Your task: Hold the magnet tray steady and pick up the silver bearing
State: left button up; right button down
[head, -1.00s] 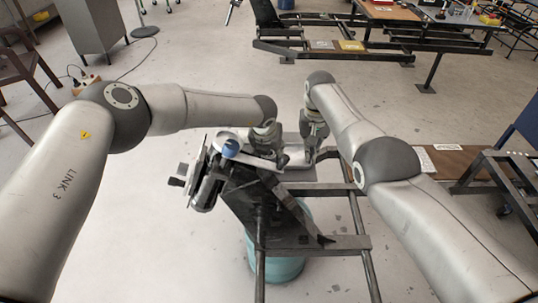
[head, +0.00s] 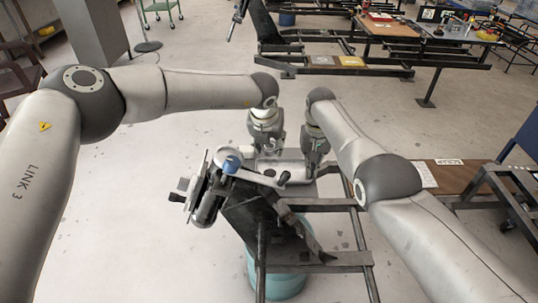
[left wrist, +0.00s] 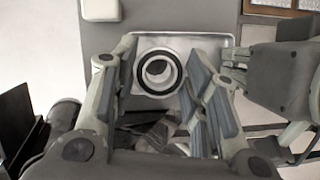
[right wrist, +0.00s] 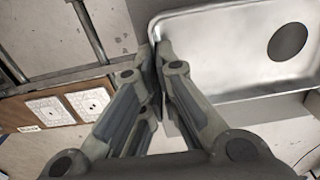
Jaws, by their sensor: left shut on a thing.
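The magnet tray (right wrist: 235,75) is a shallow silver metal tray with a dark round disc (right wrist: 289,42) on its floor, bare in the right wrist view. My right gripper (right wrist: 158,58) has its fingers together on the tray's edge; it shows in the head view (head: 313,150) too. My left gripper (head: 266,142) is over the tray (head: 297,168). The bearing cannot be made out in the head view.
Dark frame bars (head: 330,206) lie below, over a teal drum (head: 285,283). A brown bench (head: 455,178) is at the right.

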dwell(0.3)
jog(key=c, duration=1.6)
grip_release()
jog(key=shift+o, duration=0.2)
jog(key=shift+r, duration=0.1)
